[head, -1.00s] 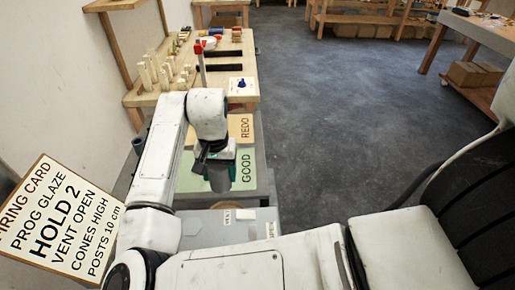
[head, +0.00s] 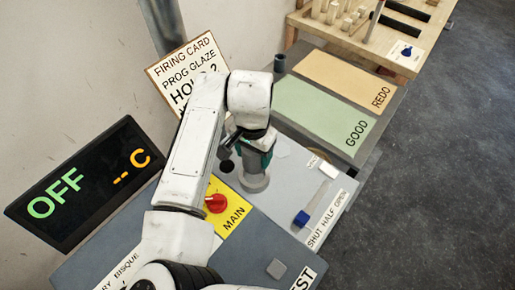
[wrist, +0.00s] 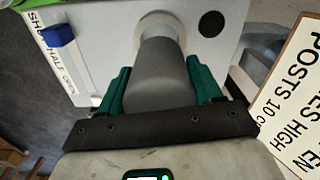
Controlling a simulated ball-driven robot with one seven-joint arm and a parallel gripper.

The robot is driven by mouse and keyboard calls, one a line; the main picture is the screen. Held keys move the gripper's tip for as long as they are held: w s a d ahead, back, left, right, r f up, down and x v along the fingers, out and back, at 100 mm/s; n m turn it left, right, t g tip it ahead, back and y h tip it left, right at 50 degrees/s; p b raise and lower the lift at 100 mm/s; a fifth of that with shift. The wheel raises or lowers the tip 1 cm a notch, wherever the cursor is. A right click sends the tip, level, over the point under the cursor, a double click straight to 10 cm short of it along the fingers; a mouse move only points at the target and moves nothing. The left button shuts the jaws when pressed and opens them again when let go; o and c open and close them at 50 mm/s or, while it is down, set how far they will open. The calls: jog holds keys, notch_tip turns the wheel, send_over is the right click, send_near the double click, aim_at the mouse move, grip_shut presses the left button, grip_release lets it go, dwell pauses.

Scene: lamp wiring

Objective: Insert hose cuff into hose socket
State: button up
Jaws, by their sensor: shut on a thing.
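The hose cuff, a grey cylinder (wrist: 158,78), is between the green fingers of my gripper (wrist: 160,88) in the wrist view. My gripper is shut on it, one finger on each side. The cuff's far end meets the pale ring of the hose socket (wrist: 145,22) on the grey panel. How deep it sits inside cannot be told. In the head view my gripper (head: 260,158) is over the panel, with a grey cylindrical part (head: 255,181) below it at the panel surface. My arm hides part of this.
A dark round opening (wrist: 211,23) lies beside the socket. A blue slider (head: 301,218) with a SHUT/HALF/OPEN label and a red MAIN knob (head: 215,203) are nearby. An OFF display (head: 80,183) and a firing card (head: 185,72) stand at left. GOOD and REDO areas (head: 325,112) lie behind.

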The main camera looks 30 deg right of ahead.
aim_at(254, 167)
jog(key=shift+r, duration=0.1)
jog(key=shift+f+b, duration=1.05)
jog(key=shift+f, duration=1.15)
jog(key=shift+f+b, duration=0.75)
jog(key=shift+f, duration=1.15)
jog(key=o, duration=0.8)
jog(key=shift+o, duration=0.2)
jog(key=shift+r+p, duration=0.65)
jog(key=shift+p, duration=0.05)
jog(key=shift+f, duration=0.1)
jog(key=c, duration=0.8)
jog(key=o, duration=1.2)
